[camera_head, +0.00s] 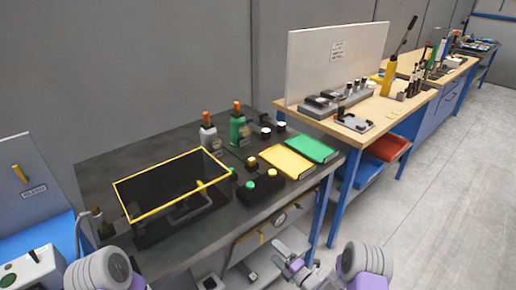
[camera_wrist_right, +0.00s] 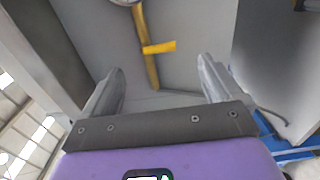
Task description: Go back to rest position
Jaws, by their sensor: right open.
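My right gripper (camera_head: 281,256) is low in front of the dark workbench (camera_head: 226,212), below its top. In the right wrist view the right gripper (camera_wrist_right: 160,76) has its two fingers well apart and nothing between them. My left arm shows only as a wrist part at the bottom left of the head view. Its gripper cannot be seen.
The bench carries a yellow-rimmed dark box (camera_head: 172,187), a green bottle (camera_head: 238,129), a yellow booklet (camera_head: 286,160) and a green booklet (camera_head: 312,149). A wooden table (camera_head: 392,110) stands behind to the right. The floor (camera_head: 440,190) at right is clear.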

